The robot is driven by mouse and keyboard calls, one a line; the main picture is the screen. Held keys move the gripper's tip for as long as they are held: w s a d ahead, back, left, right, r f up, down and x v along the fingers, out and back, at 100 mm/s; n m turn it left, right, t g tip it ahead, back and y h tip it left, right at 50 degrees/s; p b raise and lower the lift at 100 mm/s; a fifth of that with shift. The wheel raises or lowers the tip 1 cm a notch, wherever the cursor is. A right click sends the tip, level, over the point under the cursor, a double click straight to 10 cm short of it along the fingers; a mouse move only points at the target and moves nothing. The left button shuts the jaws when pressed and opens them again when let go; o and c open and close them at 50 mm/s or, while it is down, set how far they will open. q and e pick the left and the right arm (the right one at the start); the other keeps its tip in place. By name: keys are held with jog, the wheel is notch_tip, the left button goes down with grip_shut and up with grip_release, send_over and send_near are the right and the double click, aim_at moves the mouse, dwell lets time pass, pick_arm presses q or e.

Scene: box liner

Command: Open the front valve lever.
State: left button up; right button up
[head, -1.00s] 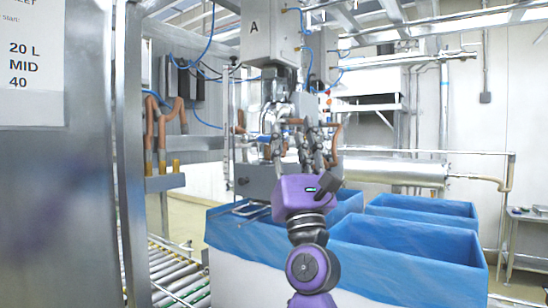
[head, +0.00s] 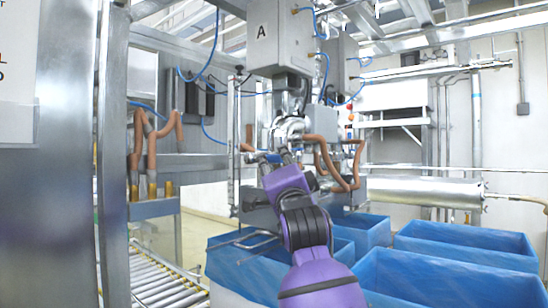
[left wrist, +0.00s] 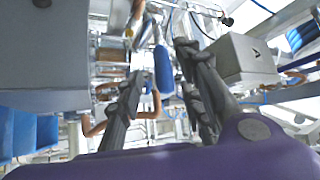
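My left gripper (head: 272,161) reaches up to the front of the filling machine, just below the shiny metal valve body (head: 288,128). In the left wrist view its two dark fingers (left wrist: 160,62) are spread apart, with nothing clamped between them. A blue-sleeved handle (left wrist: 163,68), which looks like the valve lever, shows in the gap between the fingers. I cannot tell whether the fingers touch it. In the head view the lever cannot be made out, and my gripper and wrist cover part of the valve area. My right gripper is not in view.
Blue-lined boxes (head: 455,242) stand below and to the right. A roller conveyor (head: 160,280) and a steel post (head: 112,150) are at left. Orange-brown hoses (head: 335,165) hang right of the valve. A grey housing marked A (head: 277,38) is above.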

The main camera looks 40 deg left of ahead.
pick_arm(q)
jog(key=shift+w+a+r, duration=0.65)
jog(key=shift+a+r, duration=0.15)
jog(key=shift+a, duration=0.1)
jog(key=shift+w+a+f, duration=0.1)
jog(key=shift+w, duration=0.1)
